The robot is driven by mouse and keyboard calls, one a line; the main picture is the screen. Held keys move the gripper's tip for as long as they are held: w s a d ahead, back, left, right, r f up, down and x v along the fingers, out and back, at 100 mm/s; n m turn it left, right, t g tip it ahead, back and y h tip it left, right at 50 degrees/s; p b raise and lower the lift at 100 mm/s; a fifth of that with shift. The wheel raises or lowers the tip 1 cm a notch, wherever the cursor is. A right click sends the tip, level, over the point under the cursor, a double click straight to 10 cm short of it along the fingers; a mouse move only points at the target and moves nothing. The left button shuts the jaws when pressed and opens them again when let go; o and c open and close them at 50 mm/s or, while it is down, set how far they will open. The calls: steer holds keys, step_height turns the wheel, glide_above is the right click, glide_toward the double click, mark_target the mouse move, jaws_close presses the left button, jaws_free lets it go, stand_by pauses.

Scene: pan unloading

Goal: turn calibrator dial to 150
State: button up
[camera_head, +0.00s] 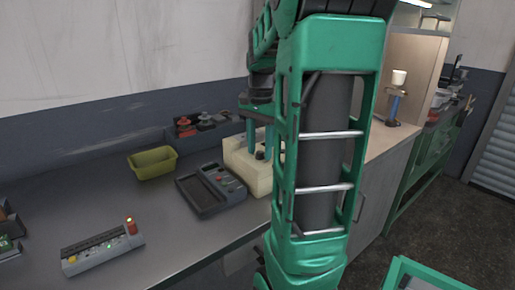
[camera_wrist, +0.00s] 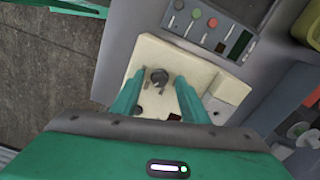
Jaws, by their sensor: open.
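The calibrator is a cream-coloured box (camera_head: 247,172) on the bench, partly hidden behind my arm in the head view. In the wrist view the cream box (camera_wrist: 150,52) lies below my gripper, with a dark round dial (camera_wrist: 158,76) on its top. My gripper (camera_wrist: 158,84) is open, its two green fingers on either side of the dial. In the head view my gripper (camera_head: 263,150) points down over the box. I cannot tell whether the fingers touch the dial. The dial's markings are too small to read.
A dark grey device with a tray (camera_head: 205,199) stands just left of the box. A yellow-green bin (camera_head: 152,163) and a grey box with red parts (camera_head: 200,128) are behind. A grey button panel (camera_head: 100,248) lies at the front left. The bench between is clear.

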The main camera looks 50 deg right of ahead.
mark_target(259, 152)
step_height(259, 152, up, 11)
steer(key=shift+f, duration=0.15)
stand_by(0.4)
stand_by(0.4)
